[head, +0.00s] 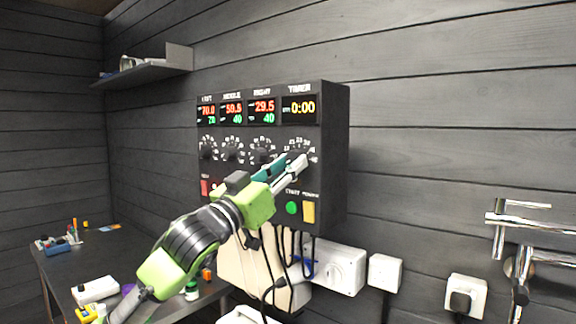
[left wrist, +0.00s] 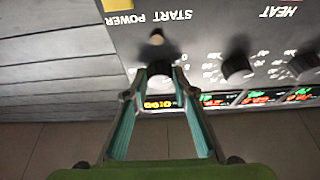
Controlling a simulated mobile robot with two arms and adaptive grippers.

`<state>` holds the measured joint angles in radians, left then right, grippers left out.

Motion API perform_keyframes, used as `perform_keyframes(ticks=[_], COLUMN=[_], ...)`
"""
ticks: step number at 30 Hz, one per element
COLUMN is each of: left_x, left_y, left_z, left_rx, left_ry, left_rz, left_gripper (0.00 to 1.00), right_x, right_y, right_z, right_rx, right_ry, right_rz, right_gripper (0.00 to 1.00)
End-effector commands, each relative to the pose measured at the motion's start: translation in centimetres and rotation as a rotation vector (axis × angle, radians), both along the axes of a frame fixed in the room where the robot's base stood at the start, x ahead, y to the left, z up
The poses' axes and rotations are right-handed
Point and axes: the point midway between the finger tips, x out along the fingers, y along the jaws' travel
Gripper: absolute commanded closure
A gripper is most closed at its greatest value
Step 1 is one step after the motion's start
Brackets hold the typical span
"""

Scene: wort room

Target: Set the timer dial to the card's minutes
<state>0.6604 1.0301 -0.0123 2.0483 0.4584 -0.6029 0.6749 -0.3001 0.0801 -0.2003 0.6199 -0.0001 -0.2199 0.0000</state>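The dial's pointer mark cannot be made out. My right gripper is not in view. I cannot make out a readable minutes card.
Three other dials, one being the leftmost dial (head: 207,150), sit left of the timer dial. A green start button (head: 291,208) and yellow power switch (head: 309,212) lie below. Cables hang under the box. A cluttered dark table (head: 130,255) stands lower left.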

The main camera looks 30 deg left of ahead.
Motion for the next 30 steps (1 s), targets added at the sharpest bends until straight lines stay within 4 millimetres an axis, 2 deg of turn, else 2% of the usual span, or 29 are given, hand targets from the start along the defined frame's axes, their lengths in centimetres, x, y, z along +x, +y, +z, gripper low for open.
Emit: perform_keyframes(ticks=[14,23,30], left_x=[0.0,0.0,0.1], left_y=[0.1,0.5,0.7], left_z=[0.1,0.3,0.6], left_rx=[0.066,0.285,0.514], left_ry=[-0.004,-0.018,-0.035], left_rz=[0.002,0.005,0.003], left_gripper=[0.96,0.96,0.96], right_x=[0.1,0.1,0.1], right_y=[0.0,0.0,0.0], right_z=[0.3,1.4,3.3], right_rx=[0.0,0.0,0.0], right_ry=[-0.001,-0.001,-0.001], right_rz=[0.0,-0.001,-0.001], right_gripper=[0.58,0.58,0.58])
